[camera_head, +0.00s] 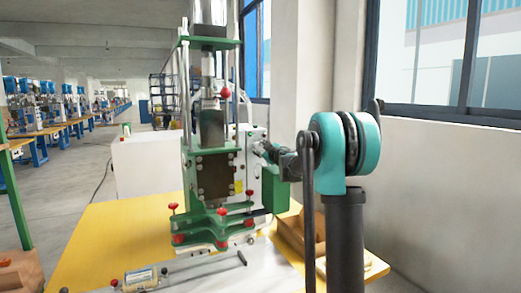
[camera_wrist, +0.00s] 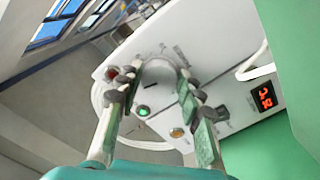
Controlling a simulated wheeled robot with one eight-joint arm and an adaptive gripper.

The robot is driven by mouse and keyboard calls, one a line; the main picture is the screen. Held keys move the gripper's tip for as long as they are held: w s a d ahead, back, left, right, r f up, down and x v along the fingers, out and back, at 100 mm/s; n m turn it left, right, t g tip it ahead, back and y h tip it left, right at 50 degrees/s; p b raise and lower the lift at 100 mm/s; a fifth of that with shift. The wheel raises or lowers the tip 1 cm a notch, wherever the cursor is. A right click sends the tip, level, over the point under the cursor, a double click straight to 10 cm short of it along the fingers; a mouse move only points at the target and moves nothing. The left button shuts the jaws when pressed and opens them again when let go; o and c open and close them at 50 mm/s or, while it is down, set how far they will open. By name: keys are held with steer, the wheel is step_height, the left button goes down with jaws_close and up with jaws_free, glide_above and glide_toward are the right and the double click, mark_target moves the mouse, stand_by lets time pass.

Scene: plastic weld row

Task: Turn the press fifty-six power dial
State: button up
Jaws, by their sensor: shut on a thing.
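The power dial (camera_wrist: 157,73) is a round pale knob on the white control panel (camera_wrist: 225,72), seen in the wrist view. My gripper (camera_wrist: 154,80) has one finger on each side of the dial and is shut on it. In the head view my gripper (camera_head: 262,150) reaches left to the white box behind the green press (camera_head: 215,175). The dial is hidden there. I cannot read the dial's setting.
The panel also carries a red button (camera_wrist: 112,73), a lit green button (camera_wrist: 143,110), an orange knob (camera_wrist: 177,132) and a red digital display (camera_wrist: 263,96). A yellow table (camera_head: 95,240) bears the press and a cylinder (camera_head: 140,277). A cardboard box (camera_head: 295,228) stands at right.

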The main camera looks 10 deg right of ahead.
stand_by(0.3)
steer(key=o, duration=1.1)
steer(key=shift+o, duration=0.2)
